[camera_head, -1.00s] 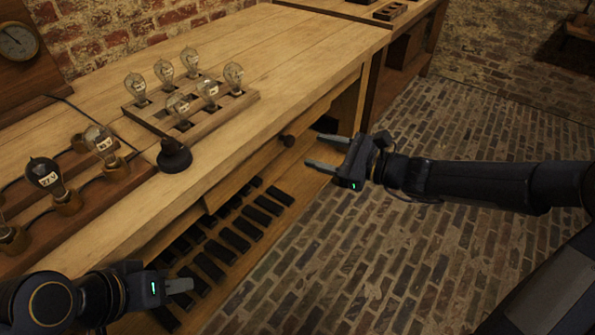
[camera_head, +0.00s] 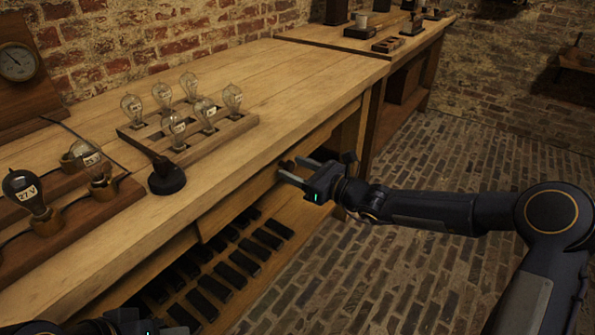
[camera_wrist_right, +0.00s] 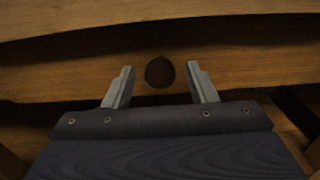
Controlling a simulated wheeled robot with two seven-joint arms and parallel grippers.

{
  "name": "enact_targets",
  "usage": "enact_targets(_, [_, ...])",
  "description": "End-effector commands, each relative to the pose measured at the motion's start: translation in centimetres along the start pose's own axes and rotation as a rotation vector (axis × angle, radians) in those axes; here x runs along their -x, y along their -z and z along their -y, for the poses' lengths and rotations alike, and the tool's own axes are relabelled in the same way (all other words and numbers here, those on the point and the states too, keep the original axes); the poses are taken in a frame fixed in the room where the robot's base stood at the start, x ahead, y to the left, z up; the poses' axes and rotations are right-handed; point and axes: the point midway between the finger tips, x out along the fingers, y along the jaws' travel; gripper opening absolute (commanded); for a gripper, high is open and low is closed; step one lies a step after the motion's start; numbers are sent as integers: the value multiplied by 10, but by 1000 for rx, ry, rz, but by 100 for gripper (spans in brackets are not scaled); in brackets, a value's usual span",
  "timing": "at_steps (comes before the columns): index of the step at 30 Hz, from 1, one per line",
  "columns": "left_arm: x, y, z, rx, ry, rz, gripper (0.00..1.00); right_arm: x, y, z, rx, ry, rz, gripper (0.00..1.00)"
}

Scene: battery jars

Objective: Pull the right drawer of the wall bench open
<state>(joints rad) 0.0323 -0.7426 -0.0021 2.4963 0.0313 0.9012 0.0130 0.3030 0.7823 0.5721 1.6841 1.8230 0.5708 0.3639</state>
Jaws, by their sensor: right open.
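The wall bench (camera_head: 225,150) runs along the brick wall, and its right drawer (camera_head: 240,199) appears shut under the top. My right gripper (camera_head: 291,168) is open at the drawer front. In the right wrist view the round dark knob (camera_wrist_right: 160,72) sits between the two spread fingertips (camera_wrist_right: 160,80), with a gap on each side. In the head view the gripper mostly hides the knob. Only a bit of my left gripper (camera_head: 145,328) shows at the bottom left edge; its fingers are not clear.
A wooden rack of bulbs (camera_head: 215,140) and a black round-based item (camera_head: 166,180) stand on the bench top. Several dark blocks (camera_head: 240,262) lie on the lower shelf. A second bench (camera_head: 420,45) stands beyond. The brick floor in front is clear.

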Motion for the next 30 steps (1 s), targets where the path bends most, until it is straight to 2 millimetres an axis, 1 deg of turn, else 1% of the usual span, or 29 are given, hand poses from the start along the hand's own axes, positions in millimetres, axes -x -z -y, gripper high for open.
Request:
enact_targets(4, [0, 0, 0, 0, 0, 0, 36, 0, 0, 0, 0, 0, 0, 52])
enact_targets(5, [0, 0, 0, 0, 0, 0, 36, 0, 0, 0, 0, 0, 0, 50])
enact_targets(15, [0, 0, 0, 0, 0, 0, 36, 0, 0, 0, 1, 0, 0, 6])
enact_targets(16, [0, 0, 0, 0, 0, 0, 36, 0, 0, 0, 1, 0, 0, 2])
enact_targets(17, [0, 0, 0, 0, 0, 0, 36, 0, 0, 0, 1, 0, 0, 0])
enact_targets(22, [0, 0, 0, 0, 0, 0, 36, 1, 0, 0, 1, 1, 0, 0])
enact_targets(25, [2, 1, -1, 0, 0, 0, 36, 7, -1, 1, 1, 2, 0, 0])
enact_targets(28, [4, 2, -2, 0, 0, 0, 36, 19, -2, 1, 1, 3, -2, 0])
enact_targets(30, [7, 4, -3, 0, 0, 0, 36, 32, -2, 2, 1, 5, -3, 0])
